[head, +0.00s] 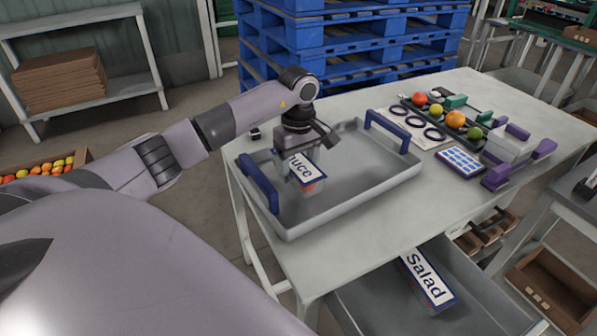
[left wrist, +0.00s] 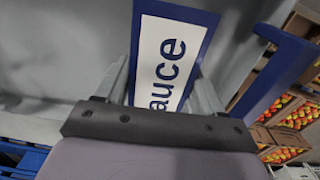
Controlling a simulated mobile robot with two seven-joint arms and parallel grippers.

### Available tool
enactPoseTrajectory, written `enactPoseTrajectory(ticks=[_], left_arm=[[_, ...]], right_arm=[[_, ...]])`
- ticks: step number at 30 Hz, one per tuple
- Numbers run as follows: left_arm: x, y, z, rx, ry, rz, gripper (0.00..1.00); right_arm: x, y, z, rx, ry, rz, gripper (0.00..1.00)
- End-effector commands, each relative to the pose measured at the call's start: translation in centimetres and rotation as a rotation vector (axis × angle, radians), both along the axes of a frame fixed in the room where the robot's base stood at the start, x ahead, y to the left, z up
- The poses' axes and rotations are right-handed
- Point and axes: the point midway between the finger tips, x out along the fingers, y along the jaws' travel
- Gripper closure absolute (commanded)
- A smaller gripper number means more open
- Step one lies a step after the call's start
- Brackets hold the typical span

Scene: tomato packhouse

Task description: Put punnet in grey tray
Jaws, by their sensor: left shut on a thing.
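The punnet (head: 306,172) has a white label edged in blue, with dark letters ending in "uce", and some red shows at its lower end. In the left wrist view the label (left wrist: 172,62) reads "auce" and lies between the two fingers. My left gripper (head: 300,150) is shut on the punnet. It is inside the outline of the grey tray (head: 365,175), near its left blue handle; I cannot tell whether the punnet touches the tray floor. The tray stands on the table and is otherwise empty. My right gripper is not in view.
The pale table (head: 400,235) also holds a rack of coloured fruit (head: 455,118), a ring card (head: 412,125), a blue-grid pad (head: 460,162) and a purple-and-white device (head: 512,145). A box labelled "Salad" (head: 427,278) lies lower down. Blue pallets (head: 350,40) stand behind.

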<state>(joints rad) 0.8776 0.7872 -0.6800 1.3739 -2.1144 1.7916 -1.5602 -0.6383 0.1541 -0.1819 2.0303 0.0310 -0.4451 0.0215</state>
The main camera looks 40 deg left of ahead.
Motion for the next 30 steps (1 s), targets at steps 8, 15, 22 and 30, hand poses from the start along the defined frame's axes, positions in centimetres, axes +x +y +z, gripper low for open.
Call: enactPoseTrajectory(ticks=[8, 15, 22, 30], left_arm=[[0.0, 0.0, -1.8, -0.001, -0.002, -0.001, 0.66], [0.0, 0.0, -2.1, 0.000, 0.000, -0.001, 0.25], [0.0, 0.0, -2.1, 0.000, 0.000, -0.001, 0.06], [0.1, 0.0, -0.9, 0.000, -0.003, -0.001, 0.06]], right_arm=[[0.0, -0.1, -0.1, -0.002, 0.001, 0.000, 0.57], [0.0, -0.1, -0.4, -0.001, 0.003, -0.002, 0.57], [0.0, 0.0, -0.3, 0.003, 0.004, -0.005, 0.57], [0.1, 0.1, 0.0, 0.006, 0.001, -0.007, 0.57]])
